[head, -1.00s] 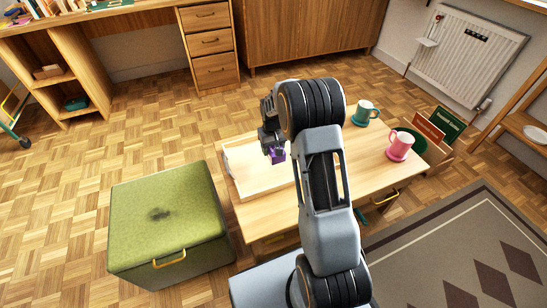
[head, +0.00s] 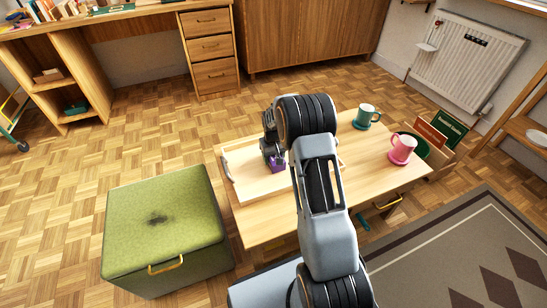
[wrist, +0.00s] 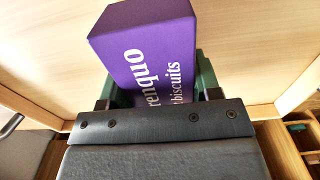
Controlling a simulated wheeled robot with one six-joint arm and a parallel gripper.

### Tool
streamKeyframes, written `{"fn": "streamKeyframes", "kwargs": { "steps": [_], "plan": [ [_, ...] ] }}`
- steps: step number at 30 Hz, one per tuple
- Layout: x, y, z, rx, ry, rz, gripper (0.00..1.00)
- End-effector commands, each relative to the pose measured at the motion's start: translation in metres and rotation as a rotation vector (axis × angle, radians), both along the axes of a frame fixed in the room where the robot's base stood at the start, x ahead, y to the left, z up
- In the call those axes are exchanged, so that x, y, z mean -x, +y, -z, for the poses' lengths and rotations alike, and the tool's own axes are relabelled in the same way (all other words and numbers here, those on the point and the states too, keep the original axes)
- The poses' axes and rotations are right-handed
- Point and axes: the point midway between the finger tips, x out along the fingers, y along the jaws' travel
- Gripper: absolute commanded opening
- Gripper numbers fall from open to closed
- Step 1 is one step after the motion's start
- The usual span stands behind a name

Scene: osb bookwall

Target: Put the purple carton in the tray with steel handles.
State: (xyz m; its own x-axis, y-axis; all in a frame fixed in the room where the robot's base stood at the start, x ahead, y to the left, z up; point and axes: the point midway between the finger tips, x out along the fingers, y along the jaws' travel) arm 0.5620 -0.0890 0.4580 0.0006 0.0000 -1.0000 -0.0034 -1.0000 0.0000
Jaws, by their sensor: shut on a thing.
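The purple carton (head: 278,165) is in my gripper (head: 274,160), low over the floor of the wooden tray (head: 253,184). In the wrist view the purple carton (wrist: 150,45) shows white lettering and sits between the green finger pads of my gripper (wrist: 155,88). The tray lies on the wooden table, and a steel handle (head: 227,168) shows at its left end. My arm hides the tray's right part. I cannot tell whether the carton touches the tray floor.
On the table (head: 370,168) right of my arm stand a teal mug (head: 366,114) and a pink mug (head: 402,146) on coasters. A green storage ottoman (head: 165,225) stands left of the table. A box with book-like items (head: 440,130) is beyond the table's right end.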

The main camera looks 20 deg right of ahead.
Motion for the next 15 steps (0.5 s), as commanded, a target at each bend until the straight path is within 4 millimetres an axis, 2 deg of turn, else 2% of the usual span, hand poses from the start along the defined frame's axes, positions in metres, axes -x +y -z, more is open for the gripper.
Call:
{"fn": "streamKeyframes", "kwargs": {
  "steps": [3, 4, 12, 15],
  "plan": [
    [0.0002, 0.0000, 0.0038, 0.000, 0.001, 0.000, 0.32],
    [0.0001, 0.0000, 0.0039, 0.000, 0.000, 0.000, 0.58],
    [0.0002, 0.0000, 0.0031, 0.000, 0.000, 0.000, 0.83],
    [0.0002, 0.0000, 0.0031, 0.000, 0.000, 0.000, 0.83]
  ]
}}
